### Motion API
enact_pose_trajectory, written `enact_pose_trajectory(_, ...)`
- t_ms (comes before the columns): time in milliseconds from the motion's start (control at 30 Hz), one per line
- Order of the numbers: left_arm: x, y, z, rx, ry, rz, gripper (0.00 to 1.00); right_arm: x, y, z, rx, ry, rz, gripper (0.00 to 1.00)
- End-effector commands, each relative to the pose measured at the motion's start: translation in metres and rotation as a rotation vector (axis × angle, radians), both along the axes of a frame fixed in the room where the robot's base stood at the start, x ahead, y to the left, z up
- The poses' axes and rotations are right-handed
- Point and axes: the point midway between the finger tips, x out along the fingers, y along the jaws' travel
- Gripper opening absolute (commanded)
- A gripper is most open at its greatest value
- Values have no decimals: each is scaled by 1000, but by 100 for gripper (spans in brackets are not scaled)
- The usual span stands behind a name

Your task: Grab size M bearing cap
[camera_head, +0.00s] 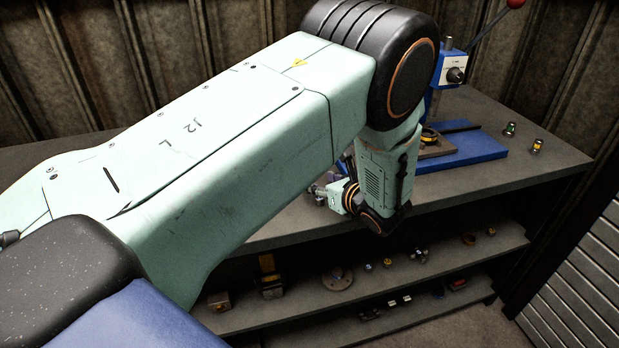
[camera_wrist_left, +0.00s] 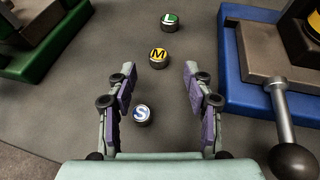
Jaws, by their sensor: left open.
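The M bearing cap (camera_wrist_left: 158,55) is a small round piece with a yellow top marked M. It stands upright on the grey bench top in the left wrist view, just beyond and between my left fingertips. The green L cap (camera_wrist_left: 170,19) is farther away, and the blue S cap (camera_wrist_left: 142,114) shows nearer, between the finger bases. My left gripper (camera_wrist_left: 158,72) is open and empty. In the head view my left gripper (camera_head: 334,196) is over the bench's front edge, left of the blue press. My arm hides the M cap there. My right gripper is not in view.
The blue press base (camera_wrist_left: 240,100) with a ball-ended lever (camera_wrist_left: 292,160) is close on the right. A green fixture (camera_wrist_left: 40,45) is on the left. Small green-topped (camera_head: 510,129) and yellow-topped (camera_head: 537,146) pieces stand at the bench's right. Lower shelves (camera_head: 400,275) hold loose parts.

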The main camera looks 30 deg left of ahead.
Motion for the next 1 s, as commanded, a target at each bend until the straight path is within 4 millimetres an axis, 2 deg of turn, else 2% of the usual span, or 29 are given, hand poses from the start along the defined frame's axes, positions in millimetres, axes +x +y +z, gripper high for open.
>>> enact_pose_trajectory(200, 14, 29, -12, -2, 1, 3, 51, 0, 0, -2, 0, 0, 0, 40)
enact_pose_trajectory(333, 18, 36, -15, 0, 0, 2, 51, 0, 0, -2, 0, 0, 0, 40)
enact_pose_trajectory(567, 19, 38, -15, 0, 1, 0, 51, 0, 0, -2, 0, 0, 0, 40)
enact_pose_trajectory(1000, 19, 38, -15, 0, 0, 1, 14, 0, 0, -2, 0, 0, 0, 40)
